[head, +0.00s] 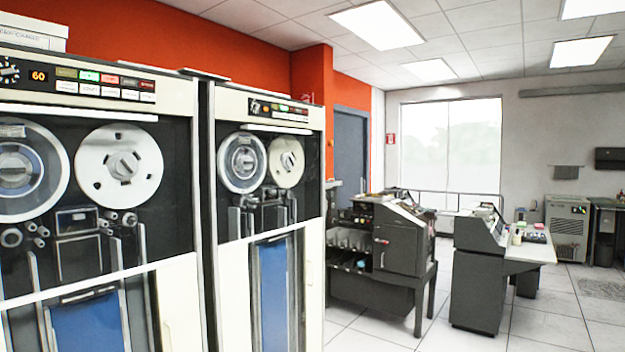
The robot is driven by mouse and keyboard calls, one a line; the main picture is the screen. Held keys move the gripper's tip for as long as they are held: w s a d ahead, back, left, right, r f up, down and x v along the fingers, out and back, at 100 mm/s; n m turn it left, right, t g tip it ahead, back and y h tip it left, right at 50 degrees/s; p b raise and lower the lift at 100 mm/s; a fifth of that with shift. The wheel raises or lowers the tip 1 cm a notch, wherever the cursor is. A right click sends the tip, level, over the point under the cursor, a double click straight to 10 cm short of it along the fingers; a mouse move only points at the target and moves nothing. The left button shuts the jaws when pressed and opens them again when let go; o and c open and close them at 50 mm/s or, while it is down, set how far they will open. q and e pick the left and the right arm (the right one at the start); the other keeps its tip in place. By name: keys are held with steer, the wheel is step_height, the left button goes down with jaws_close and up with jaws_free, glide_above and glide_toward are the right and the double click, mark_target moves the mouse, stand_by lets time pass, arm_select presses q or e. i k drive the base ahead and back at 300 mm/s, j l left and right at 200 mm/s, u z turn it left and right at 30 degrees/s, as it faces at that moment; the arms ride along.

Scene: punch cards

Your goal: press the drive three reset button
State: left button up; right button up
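Two tall tape drives stand along the left side. The nearer tape drive (182,300) has a control panel (100,82) at its top, with a knob (9,71), an orange display (38,76) that appears to read 60, and a row of coloured buttons, one lit green (89,76) and one red (110,79). White buttons or labels sit below them. The farther tape drive (313,280) has a similar, smaller-looking panel (278,110). The lettering is too small to read, so I cannot tell which drive is three or which button is reset. Neither gripper is in view.
A grey card machine (402,248) on legs stands right of the drives. A desk console (478,278) with a white top is farther right. A beige cabinet (567,222) stands by the back wall. Tiled floor (550,325) is clear at the front right.

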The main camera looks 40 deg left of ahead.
mark_target(143, 96)
steer(key=i+l+z, duration=0.15)
steer(key=i+z, duration=0.3)
steer(key=i+j+z, duration=0.1)
steer(key=i+z, duration=0.35)
steer(key=i, duration=0.15)
steer(key=i+j+z, duration=0.2)
steer(key=i+z, duration=0.3)
steer(key=i+u, duration=0.2)
steer(key=u, duration=0.25)
steer(key=i+l+u, duration=0.15)
steer(key=u, duration=0.3)
steer(key=i+l+u, duration=0.25)
steer(key=u, duration=3.3)
steer(key=i+l+z, duration=0.2)
steer(key=i, duration=0.9)
steer(key=i+l+z, duration=0.2)
steer(key=i, duration=0.9)
